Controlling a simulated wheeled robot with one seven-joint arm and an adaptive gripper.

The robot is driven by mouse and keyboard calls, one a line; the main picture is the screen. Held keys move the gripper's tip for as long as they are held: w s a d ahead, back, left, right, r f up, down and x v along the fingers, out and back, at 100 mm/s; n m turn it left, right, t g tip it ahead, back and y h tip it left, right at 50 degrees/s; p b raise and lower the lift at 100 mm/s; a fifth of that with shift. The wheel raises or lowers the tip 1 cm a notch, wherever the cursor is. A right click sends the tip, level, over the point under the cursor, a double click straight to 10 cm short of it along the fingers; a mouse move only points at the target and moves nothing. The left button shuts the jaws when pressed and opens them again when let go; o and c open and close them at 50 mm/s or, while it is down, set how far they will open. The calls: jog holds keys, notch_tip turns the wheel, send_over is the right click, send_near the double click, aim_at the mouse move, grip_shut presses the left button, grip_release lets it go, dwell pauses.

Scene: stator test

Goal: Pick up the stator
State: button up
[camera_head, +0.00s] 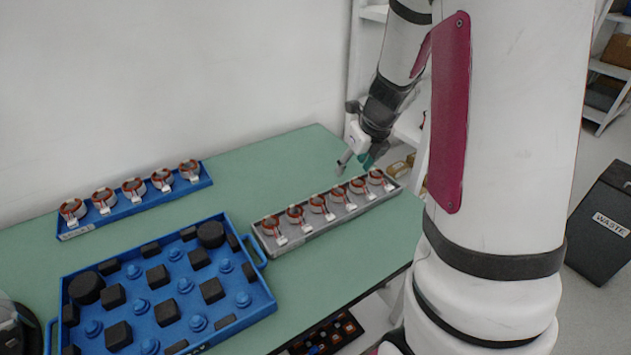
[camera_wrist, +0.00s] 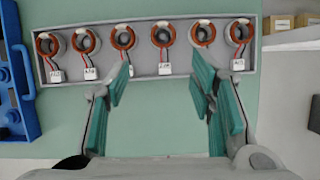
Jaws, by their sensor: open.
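Several stators, copper-wound rings with white tags, stand in a row in a grey tray (camera_head: 330,222) on the green table. The tray also shows across the top of the wrist view (camera_wrist: 148,78). The stator at the right end (camera_head: 376,177) is nearest my gripper in the head view. In the wrist view the stators (camera_wrist: 163,34) lie beyond my fingertips. My gripper (camera_wrist: 162,80) is open and empty, its green finger pads apart, with two tagged stators between and beyond them. In the head view my gripper (camera_head: 352,162) is above the table behind the tray's right end.
A blue tray (camera_head: 135,207) at the back left holds several more stators. A large blue tray (camera_head: 262,300) with black blocks and blue pegs lies at the front left. A waste bin (camera_head: 605,222) stands on the floor at right. The table behind the grey tray is clear.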

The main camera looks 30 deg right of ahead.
jog(key=b, duration=0.3)
send_near(340, 191)
jog(key=shift+s+a+f+m, duration=0.35)
jog(key=shift+a+f+m, duration=0.1)
jog(key=shift+f, duration=0.25)
jog(key=shift+b+x, duration=0.95)
jog(key=shift+x, duration=2.2)
jog(key=shift+w+a+r, duration=0.1)
jog(key=shift+w+a, duration=0.05)
jog(key=shift+a, duration=0.05)
jog(key=shift+c, duration=0.4)
jog(key=c, duration=1)
